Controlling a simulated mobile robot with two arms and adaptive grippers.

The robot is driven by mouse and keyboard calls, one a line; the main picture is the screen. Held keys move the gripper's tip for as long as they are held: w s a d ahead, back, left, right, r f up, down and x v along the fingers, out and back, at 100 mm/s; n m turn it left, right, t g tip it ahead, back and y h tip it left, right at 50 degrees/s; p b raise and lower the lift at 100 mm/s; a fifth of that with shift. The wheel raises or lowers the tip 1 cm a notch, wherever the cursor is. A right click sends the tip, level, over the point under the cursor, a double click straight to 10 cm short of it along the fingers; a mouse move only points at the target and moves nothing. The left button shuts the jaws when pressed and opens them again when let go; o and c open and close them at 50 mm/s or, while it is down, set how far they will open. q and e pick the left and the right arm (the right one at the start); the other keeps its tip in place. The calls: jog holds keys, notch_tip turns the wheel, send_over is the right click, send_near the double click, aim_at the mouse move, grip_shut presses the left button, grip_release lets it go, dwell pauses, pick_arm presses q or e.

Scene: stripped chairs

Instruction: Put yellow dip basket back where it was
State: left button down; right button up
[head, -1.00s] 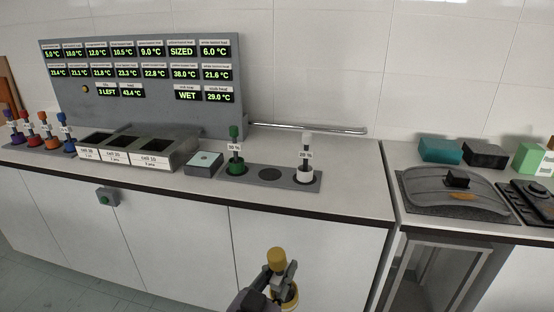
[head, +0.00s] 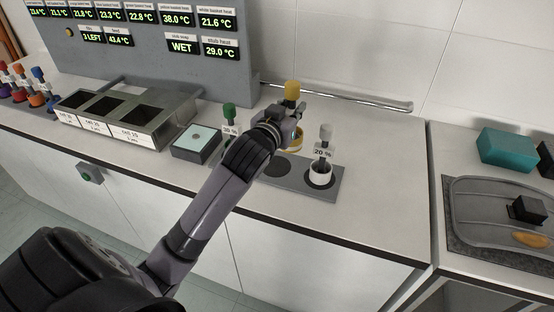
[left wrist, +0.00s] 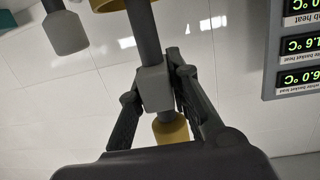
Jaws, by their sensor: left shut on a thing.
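The yellow dip basket (head: 292,90) shows its yellow knob above my left gripper and part of its yellow cup (head: 297,142) just behind the fingers. My left gripper (head: 290,118) is shut on its stem and holds it over the grey holder strip (head: 330,189), near the empty dark middle slot (head: 277,168). In the left wrist view the fingers (left wrist: 160,95) close around the grey block on the stem, with the yellow knob (left wrist: 170,130) beyond. I cannot tell how high the cup is above the strip. My right gripper is not in view.
The white basket (head: 321,172) stands in the right slot of the strip. The green basket (head: 229,115) stands at its left end, partly behind my arm. A grey box with a pale top (head: 196,140) and a three-cell metal bath (head: 130,115) stand further left. A rail runs behind.

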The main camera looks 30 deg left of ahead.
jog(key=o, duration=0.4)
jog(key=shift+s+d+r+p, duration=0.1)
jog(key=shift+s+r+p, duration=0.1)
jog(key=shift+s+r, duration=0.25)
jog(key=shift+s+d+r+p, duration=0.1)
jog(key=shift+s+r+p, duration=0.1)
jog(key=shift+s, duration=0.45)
pick_arm(q)
jog(key=w+a+r+y, duration=0.1)
jog(key=w+a+r, duration=0.1)
jog(key=a+r, duration=0.5)
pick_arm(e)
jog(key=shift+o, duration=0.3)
pick_arm(q)
notch_tip(320, 180, down, 18)
jog(key=d+p, duration=0.1)
jog(key=shift+d+f+n+g, duration=0.2)
jog(key=shift+n+g, duration=0.1)
jog(key=shift+n, duration=0.1)
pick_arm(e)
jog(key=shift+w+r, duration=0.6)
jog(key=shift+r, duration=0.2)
pick_arm(q)
jog(key=shift+s, duration=0.15)
jog(key=c, duration=1.5)
grip_release()
jog(key=shift+f, duration=0.1)
jog(key=shift+p, duration=0.3)
